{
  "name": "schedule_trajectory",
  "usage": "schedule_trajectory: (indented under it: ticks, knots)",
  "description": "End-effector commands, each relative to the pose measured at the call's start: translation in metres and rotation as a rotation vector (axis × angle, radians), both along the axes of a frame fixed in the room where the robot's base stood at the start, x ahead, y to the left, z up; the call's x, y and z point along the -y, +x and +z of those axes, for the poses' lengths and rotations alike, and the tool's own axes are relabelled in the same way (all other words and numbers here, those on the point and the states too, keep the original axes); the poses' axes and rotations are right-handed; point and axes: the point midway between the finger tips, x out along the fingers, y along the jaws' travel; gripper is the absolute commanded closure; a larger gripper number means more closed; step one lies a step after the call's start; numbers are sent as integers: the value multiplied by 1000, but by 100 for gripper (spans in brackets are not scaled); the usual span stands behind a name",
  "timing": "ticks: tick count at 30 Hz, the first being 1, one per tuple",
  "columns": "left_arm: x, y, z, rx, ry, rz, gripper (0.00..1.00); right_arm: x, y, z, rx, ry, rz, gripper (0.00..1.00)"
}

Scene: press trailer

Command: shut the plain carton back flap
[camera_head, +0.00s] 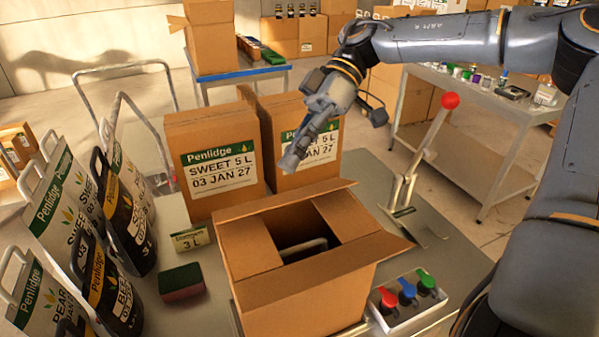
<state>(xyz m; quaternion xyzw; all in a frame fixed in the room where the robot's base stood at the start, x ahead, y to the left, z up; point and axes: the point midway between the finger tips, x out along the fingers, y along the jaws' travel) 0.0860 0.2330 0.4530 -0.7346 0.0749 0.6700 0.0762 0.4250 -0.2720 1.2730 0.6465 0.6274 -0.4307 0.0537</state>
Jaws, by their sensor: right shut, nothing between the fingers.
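The plain carton (310,308) stands on the grey bench, open at the top. Its two side flaps are folded inward, the left one (248,246) and the right one (341,214). The back flap (285,201) shows as a narrow strip along the far edge, raised and not over the opening. The front flap (350,262) sticks outward toward me. A pale handle (304,248) shows in the dark gap inside. My right gripper (289,161) is shut and empty, pointing down-left above and behind the back flap, apart from it. My left gripper is out of view.
Two labelled Penlidge cartons (213,160) stand close behind. A red-knobbed lever (430,140) rises at the right. A tray of coloured-topped items (408,303) sits front right. A green-and-red sponge (181,283) and several jugs (95,270) are at left.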

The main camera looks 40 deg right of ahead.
Motion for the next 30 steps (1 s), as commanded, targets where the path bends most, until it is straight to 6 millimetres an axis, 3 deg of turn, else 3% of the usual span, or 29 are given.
schedule_trajectory:
  ticks: [9,30]
  knots:
    - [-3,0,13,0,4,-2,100,-2,-17,-31,0,1,0,100]
    - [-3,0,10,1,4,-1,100,-3,-20,-37,53,-13,-1,100]
